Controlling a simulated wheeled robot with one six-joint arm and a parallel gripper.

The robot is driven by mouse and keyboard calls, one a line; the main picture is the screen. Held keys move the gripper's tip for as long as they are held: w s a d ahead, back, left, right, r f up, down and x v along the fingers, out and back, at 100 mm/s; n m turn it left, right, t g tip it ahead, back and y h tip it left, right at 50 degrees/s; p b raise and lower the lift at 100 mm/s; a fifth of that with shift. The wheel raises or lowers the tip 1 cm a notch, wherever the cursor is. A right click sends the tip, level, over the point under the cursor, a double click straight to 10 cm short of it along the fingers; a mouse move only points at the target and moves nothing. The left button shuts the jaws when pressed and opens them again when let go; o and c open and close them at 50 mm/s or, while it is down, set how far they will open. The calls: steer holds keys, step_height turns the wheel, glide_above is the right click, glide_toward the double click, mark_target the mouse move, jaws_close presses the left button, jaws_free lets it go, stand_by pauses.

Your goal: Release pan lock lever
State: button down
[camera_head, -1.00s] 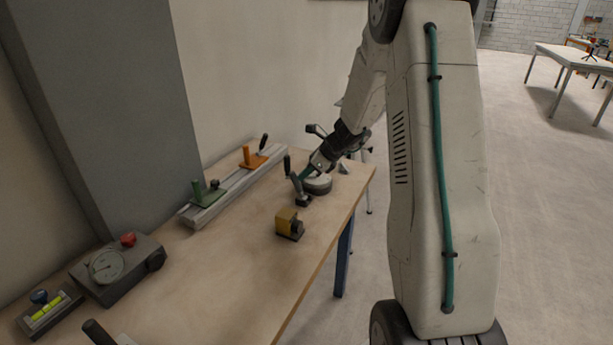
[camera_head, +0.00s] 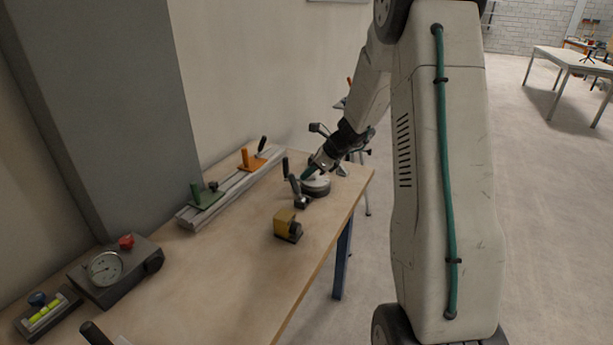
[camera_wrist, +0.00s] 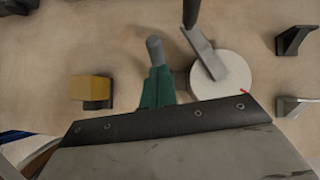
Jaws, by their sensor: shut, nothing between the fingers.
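A lever with a black handle (camera_head: 286,167) and a grey arm stands upright on the bench, beside a round white-topped disc on a dark base (camera_head: 316,186). In the wrist view the lever's grey arm (camera_wrist: 204,50) overlaps the white disc (camera_wrist: 233,82), and its black handle reaches the top edge. I cannot tell whether the arm touches the disc. My gripper (camera_head: 307,174) has green fingers and is shut and empty. It is close to the lever and disc in the head view. In the wrist view its grey tip (camera_wrist: 155,46) lies left of the lever, with a gap between.
A yellow and black block (camera_head: 287,226) stands nearer on the bench. A rail (camera_head: 228,192) with green and orange clamps runs along the wall. A gauge box (camera_head: 115,272) and a level (camera_head: 46,312) are at left. A black wedge (camera_wrist: 293,40) lies right of the disc.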

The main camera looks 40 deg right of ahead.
steer(key=w+r+v, duration=0.1)
steer(key=v, duration=1)
steer(key=shift+w+a+r, duration=0.2)
steer(key=shift+w+a, duration=0.05)
steer(key=shift+w, duration=0.05)
